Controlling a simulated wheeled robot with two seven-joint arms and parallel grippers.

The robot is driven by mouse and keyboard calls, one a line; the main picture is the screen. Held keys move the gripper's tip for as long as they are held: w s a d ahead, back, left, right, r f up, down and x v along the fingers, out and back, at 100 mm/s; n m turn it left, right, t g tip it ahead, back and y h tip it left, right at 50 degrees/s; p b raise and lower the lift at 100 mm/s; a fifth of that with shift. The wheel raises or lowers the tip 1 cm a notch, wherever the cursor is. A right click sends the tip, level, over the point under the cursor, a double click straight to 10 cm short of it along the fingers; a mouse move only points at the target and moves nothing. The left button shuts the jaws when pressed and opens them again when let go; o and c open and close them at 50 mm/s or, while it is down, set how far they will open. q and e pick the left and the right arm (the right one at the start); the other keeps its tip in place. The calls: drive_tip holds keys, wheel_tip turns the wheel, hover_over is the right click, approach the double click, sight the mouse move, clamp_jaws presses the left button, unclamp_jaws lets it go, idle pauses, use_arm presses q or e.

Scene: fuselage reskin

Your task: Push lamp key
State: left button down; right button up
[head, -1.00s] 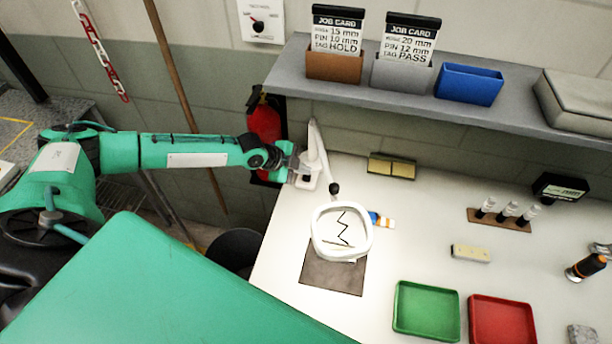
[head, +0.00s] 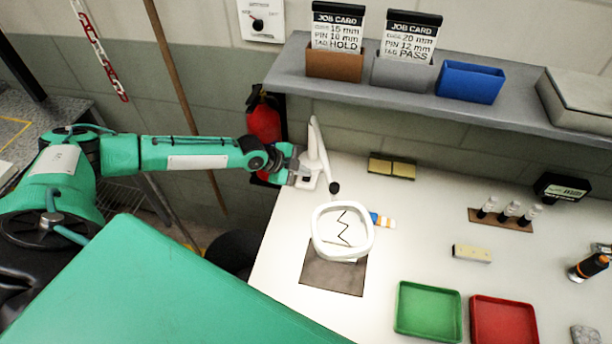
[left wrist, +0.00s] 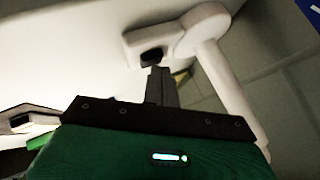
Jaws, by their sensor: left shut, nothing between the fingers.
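The white magnifier lamp stands at the back left of the bench, with its upright arm (head: 315,143) and ring head (head: 317,232) in the head view. My left gripper (head: 302,172) is at the lamp's base, shut and empty. In the left wrist view, the shut fingers (left wrist: 158,73) point at the dark key (left wrist: 152,57) on the white lamp base (left wrist: 133,42). The fingertips are right at the key's near edge; I cannot tell whether they touch it. In the head view my gripper hides the key. My right gripper is out of view.
A grey shelf (head: 400,98) with card holders overhangs the bench's back. A red extinguisher (head: 263,122) hangs behind my left forearm. A dark mat (head: 332,278) lies under the ring head. Green (head: 428,312) and red (head: 503,322) trays stand at the front right.

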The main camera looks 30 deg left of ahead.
sight(302, 180)
use_arm(q)
drive_tip(key=shift+f, duration=0.2)
drive_tip(key=shift+r, duration=0.1)
drive_tip(key=shift+r+p, duration=0.35)
drive_tip(key=shift+r, duration=0.25)
wheel_tip(302, 180, up, 6)
drive_tip(key=p, duration=0.4)
drive_tip(key=shift+s+a, duration=0.1)
idle(0.6)
